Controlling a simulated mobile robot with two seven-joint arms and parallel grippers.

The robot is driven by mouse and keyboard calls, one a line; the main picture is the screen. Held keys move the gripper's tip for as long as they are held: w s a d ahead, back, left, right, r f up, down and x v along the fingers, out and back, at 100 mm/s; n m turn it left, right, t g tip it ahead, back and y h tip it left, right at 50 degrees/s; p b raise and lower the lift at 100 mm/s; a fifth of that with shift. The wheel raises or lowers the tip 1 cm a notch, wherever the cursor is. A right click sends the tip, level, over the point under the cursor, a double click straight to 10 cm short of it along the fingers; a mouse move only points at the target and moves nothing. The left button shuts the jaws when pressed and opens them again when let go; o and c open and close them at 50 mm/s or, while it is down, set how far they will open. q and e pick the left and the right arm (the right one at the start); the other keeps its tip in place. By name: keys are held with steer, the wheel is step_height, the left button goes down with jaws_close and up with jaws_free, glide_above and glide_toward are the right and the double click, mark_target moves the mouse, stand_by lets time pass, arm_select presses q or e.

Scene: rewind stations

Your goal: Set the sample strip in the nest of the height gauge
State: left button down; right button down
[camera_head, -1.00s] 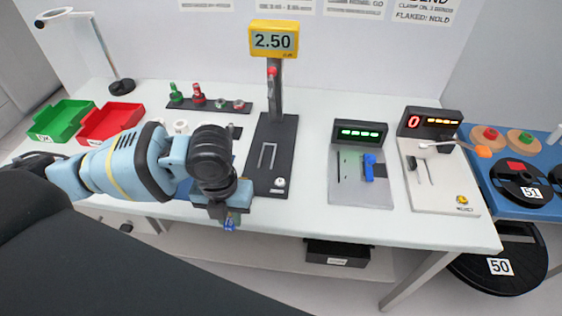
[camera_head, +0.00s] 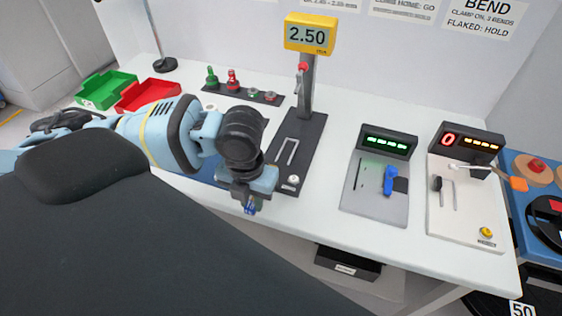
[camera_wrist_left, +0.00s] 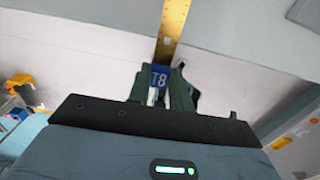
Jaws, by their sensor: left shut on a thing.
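The height gauge stands at the back middle of the bench in the head view, with a yellow display (camera_head: 309,34) reading 2.50 on a post and a black base (camera_head: 310,135). Its nest (camera_head: 287,152) shows as a pale U-shaped outline on the base and looks empty. My left gripper (camera_head: 250,205) is at the front edge of the bench, left of and nearer than the base. In the left wrist view the gripper (camera_wrist_left: 168,76) is shut on the blue tagged end of the gold sample strip (camera_wrist_left: 173,25). The strip points away from the fingers. My right gripper is not in view.
Right of the gauge are a grey station (camera_head: 375,200) with a blue clamp and a white bend station (camera_head: 465,225). Green (camera_head: 106,90) and red (camera_head: 147,93) trays sit at the left. A dark rack (camera_head: 243,92) of small pieces lies behind my arm.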

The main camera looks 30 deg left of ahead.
arm_select(q)
steer(key=w+a, duration=0.1)
steer(key=w, duration=0.3)
steer(key=w+f, duration=0.1)
steer(key=w, duration=0.3)
steer(key=w+a, duration=0.1)
steer(key=w, duration=0.4)
steer(key=shift+a+f+b, duration=0.15)
steer(key=shift+a+b, duration=0.15)
steer(key=shift+a, duration=0.05)
steer(key=shift+w+a, duration=0.2)
steer(key=shift+w, duration=0.5)
step_height(320, 180, down, 3)
steer(key=shift+s+f, duration=0.1)
steer(key=shift+f, duration=0.1)
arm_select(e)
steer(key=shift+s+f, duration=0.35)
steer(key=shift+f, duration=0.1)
arm_select(q)
steer(key=shift+f, duration=0.15)
steer(key=c, duration=1.7)
jaws_free()
steer(key=shift+f, duration=0.1)
steer(key=o, duration=0.4)
steer(key=shift+o, duration=0.2)
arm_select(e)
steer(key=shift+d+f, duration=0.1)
